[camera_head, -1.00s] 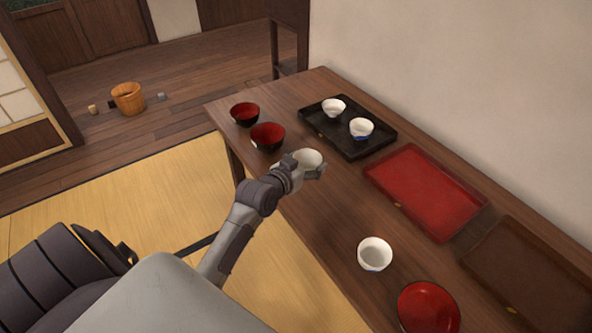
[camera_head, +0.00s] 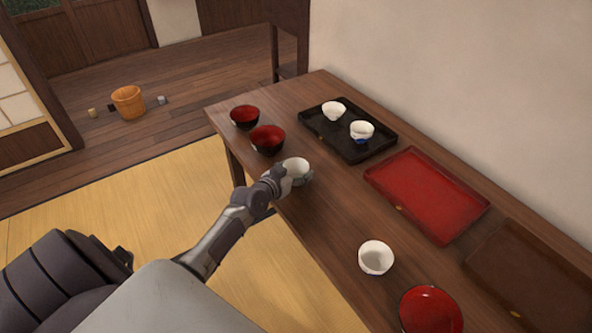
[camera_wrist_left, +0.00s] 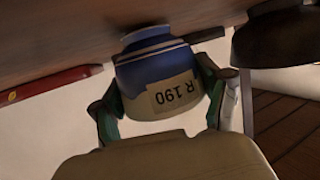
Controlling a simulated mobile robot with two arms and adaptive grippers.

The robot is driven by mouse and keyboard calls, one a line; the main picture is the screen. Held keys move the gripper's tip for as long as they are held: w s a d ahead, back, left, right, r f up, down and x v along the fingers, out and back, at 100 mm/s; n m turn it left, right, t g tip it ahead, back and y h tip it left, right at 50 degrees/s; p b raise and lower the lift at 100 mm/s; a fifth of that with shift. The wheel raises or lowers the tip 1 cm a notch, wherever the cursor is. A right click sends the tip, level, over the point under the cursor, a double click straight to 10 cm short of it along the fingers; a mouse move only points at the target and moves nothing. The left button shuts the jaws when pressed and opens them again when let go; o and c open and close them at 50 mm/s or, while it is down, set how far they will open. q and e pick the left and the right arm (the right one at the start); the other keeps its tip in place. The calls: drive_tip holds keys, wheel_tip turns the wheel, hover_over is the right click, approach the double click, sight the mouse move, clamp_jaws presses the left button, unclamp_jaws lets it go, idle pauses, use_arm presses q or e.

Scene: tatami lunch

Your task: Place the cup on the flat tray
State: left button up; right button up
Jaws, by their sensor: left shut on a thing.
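My left gripper (camera_head: 298,178) is shut on a cup (camera_head: 297,167) over the near-left part of the table. The cup is white inside, and its blue-and-white outside with an "R 190" label shows in the left wrist view (camera_wrist_left: 165,80). Its foot is close to the wood; I cannot tell if it touches. Three trays lie along the wall side: a black tray (camera_head: 322,133) holding two white cups, an empty red tray (camera_head: 430,190) and an empty dark brown tray (camera_head: 535,270) that looks low and flat. My right gripper is not in view.
Two black-and-red bowls (camera_head: 267,139) stand just beyond the held cup. A white cup (camera_head: 375,257) and a red bowl (camera_head: 431,310) stand nearer on the table (camera_head: 325,220). The table between the held cup and red tray is clear.

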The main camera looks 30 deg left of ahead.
use_arm(q)
drive_tip(key=shift+f, duration=0.2)
drive_tip(key=o, duration=1.3)
drive_tip(key=v, duration=1.4)
drive_tip(key=shift+d+f, duration=0.1)
drive_tip(key=shift+d, duration=0.2)
